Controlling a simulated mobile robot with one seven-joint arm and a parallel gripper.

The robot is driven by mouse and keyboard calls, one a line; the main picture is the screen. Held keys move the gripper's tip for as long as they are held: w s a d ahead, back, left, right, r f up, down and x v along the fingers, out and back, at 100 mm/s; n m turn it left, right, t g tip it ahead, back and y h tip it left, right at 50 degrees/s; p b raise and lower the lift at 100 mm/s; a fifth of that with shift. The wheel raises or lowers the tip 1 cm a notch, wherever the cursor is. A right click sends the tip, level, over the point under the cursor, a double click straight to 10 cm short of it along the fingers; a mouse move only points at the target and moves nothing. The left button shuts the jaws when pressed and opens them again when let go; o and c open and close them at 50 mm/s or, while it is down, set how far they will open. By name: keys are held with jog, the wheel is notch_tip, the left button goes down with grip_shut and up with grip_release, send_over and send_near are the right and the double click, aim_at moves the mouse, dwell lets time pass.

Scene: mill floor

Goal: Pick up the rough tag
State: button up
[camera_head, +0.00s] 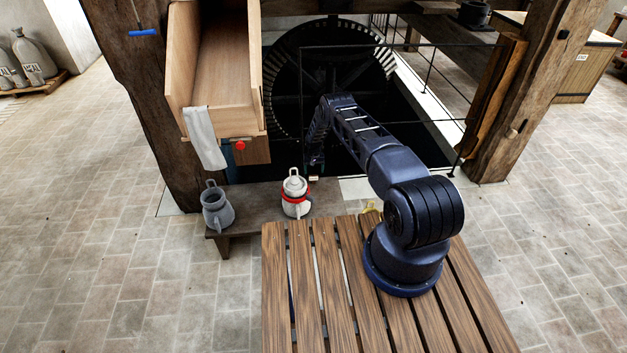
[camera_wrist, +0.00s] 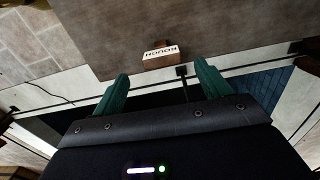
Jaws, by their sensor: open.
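The rough tag (camera_wrist: 160,52) is a small brown block with a white face lettered ROUGH, upside down in the wrist view. It is at the edge of a grey-brown bench top (camera_wrist: 215,30). In the head view it is a tiny pale label (camera_head: 313,178) at the bench's far edge, just below my gripper (camera_head: 316,163). In the wrist view my gripper (camera_wrist: 160,70) has two green fingers spread apart, one on each side of the tag's line. The tag lies just beyond the fingertips, and nothing is between the fingers.
On the bench (camera_head: 258,192) stand a white jug with a red band (camera_head: 295,197) and a grey jug (camera_head: 217,207), left of the tag. A wooden chute (camera_head: 220,75) with a hanging cloth (camera_head: 204,138) is above left. A dark wheel pit with railings lies behind the bench.

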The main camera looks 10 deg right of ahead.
aim_at(313, 176)
jog(key=shift+a+f, duration=0.15)
jog(key=shift+f, duration=2.5)
jog(key=c, duration=1)
